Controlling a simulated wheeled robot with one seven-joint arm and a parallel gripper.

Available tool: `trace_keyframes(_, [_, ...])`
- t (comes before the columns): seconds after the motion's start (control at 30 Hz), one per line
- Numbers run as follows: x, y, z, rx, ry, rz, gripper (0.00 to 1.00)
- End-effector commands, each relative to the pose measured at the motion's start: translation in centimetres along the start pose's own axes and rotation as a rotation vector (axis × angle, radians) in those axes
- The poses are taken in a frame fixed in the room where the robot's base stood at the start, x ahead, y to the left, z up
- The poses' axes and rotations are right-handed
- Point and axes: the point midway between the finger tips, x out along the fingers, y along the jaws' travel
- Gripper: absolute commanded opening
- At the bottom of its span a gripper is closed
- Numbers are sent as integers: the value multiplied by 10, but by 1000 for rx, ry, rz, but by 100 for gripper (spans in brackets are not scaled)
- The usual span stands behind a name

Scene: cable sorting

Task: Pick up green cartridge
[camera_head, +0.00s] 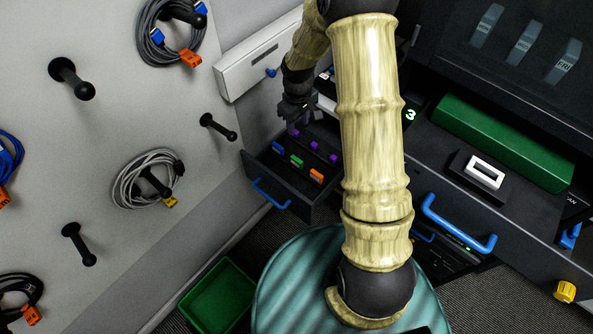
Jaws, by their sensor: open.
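The green cartridge (297,161) sits in an open dark drawer (263,172), in the front row between a blue cartridge (278,147) and an orange cartridge (316,176). Several purple cartridges (315,146) stand in a row behind it. My gripper (292,122) is above the back left part of the drawer, behind and apart from the green cartridge. It is small and dark here, open, with nothing seen between its fingers.
The drawer has a blue handle (270,194) at its front. A pegboard wall with coiled cables (147,180) stands at the left. A green bin (217,297) is on the floor. A long green box (503,143) lies on the counter at the right. My arm hides the drawer's right side.

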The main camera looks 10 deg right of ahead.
Motion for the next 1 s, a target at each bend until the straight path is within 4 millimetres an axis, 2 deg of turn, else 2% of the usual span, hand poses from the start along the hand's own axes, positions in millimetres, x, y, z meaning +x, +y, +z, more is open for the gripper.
trace_keyframes(0.03, [28, 4, -6, -23, -8, -9, 42])
trace_keyframes(0.13, [50, 8, -14, -59, -15, -19, 42])
trace_keyframes(0.2, [56, 10, -16, -72, -18, -22, 42])
trace_keyframes(0.63, [61, 10, -16, -76, -21, -23, 42])
trace_keyframes(1.0, [115, 8, -14, -75, -23, -25, 42])
